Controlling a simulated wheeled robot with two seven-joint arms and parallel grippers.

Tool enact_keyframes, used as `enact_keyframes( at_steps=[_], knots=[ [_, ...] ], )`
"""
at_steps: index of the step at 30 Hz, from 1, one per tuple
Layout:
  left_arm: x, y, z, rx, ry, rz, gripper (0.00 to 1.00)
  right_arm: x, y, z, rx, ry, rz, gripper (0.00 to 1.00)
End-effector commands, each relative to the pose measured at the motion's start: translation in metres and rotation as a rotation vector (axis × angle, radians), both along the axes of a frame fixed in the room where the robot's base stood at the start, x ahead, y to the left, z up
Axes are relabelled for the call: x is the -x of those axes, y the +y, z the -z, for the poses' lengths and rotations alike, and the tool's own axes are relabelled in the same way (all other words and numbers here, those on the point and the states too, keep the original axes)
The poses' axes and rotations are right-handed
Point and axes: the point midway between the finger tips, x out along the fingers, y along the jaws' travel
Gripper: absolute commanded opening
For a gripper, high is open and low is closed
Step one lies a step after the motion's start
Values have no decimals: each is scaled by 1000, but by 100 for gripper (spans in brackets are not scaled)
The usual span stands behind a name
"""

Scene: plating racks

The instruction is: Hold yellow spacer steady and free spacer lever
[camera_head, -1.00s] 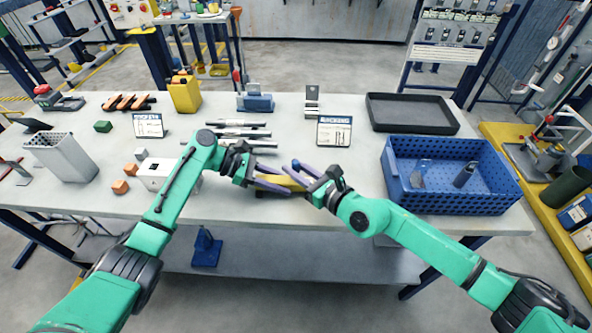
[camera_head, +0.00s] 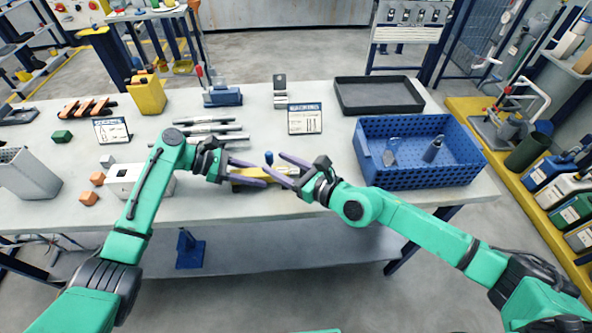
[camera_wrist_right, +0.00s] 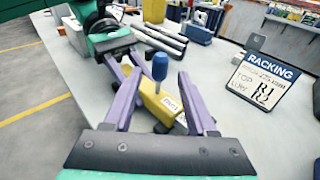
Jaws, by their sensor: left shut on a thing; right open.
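The yellow spacer (camera_head: 250,173) lies near the front middle of the table, and its body with a small white label shows in the right wrist view (camera_wrist_right: 158,104). Its lever has a blue knob (camera_head: 268,158) standing up near the spacer's right end; the knob is clear in the right wrist view (camera_wrist_right: 160,66). My left gripper (camera_head: 259,175) is shut on the spacer from the left, its fingers partly hiding it. My right gripper (camera_head: 272,163) is open and empty, its purple fingers pointing at the knob from the right, one to either side of it in the wrist view.
Several metal bars (camera_head: 215,128) lie behind the spacer. A RACKING sign (camera_head: 305,119) stands at the back. A blue perforated crate (camera_head: 420,182) stands to the right, a black tray (camera_head: 378,110) behind it. A white block (camera_head: 122,188) is by my left arm. Table before the crate is clear.

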Motion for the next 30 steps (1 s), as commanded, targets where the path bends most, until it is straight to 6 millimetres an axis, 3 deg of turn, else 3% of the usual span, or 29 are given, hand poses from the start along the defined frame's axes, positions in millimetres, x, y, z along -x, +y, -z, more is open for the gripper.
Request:
enact_keyframes(
  at_steps=[6, 11, 24, 25, 27, 30],
  knots=[
    [0, 0, 0, 0, 1, 0, 0, 32, -35, -9, 12, -5, 0, 57],
    [0, 0, 0, 0, 1, 0, 0, 51, -54, -13, 7, -1, 2, 57],
    [0, 0, 0, 0, 1, 0, 0, 58, -59, -15, 1, 1, 1, 57],
    [0, 0, 0, 0, 1, 0, 44, 58, -59, -15, 1, 1, 1, 57],
    [0, 0, 0, 0, 1, 0, 70, 58, -59, -15, 1, 1, 1, 57],
    [0, 0, 0, 0, 1, 0, 75, 58, -59, -15, 1, 1, 1, 57]
  ],
)
